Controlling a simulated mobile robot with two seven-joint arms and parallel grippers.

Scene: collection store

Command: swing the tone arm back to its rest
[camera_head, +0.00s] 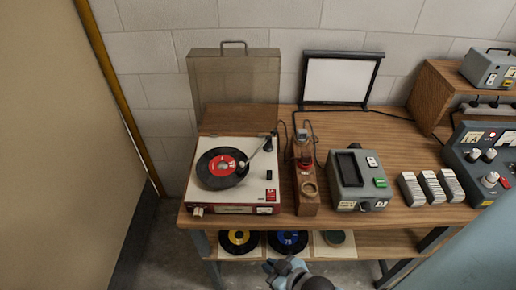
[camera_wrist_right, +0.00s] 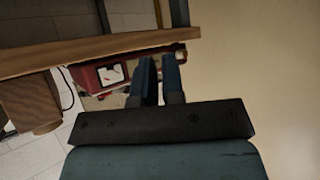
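The record player (camera_head: 232,200) stands on the left of the wooden table with its lid up. A black record with a red label (camera_head: 222,165) lies on its platter. The tone arm (camera_head: 255,154) reaches from its dark pivot at the back right to over the record, its head near the label. I cannot make out the arm's rest. My right gripper (camera_head: 283,268) is low in front of the table, away from the player. My left gripper is not in view.
A wooden stand with a bottle (camera_head: 306,190), a grey device (camera_head: 359,180) and white card stacks (camera_head: 430,187) stand right of the player. The table's front edge (camera_head: 350,221) lies between my gripper and these things. Records (camera_head: 288,242) lie on the shelf below. A beige panel rises at left.

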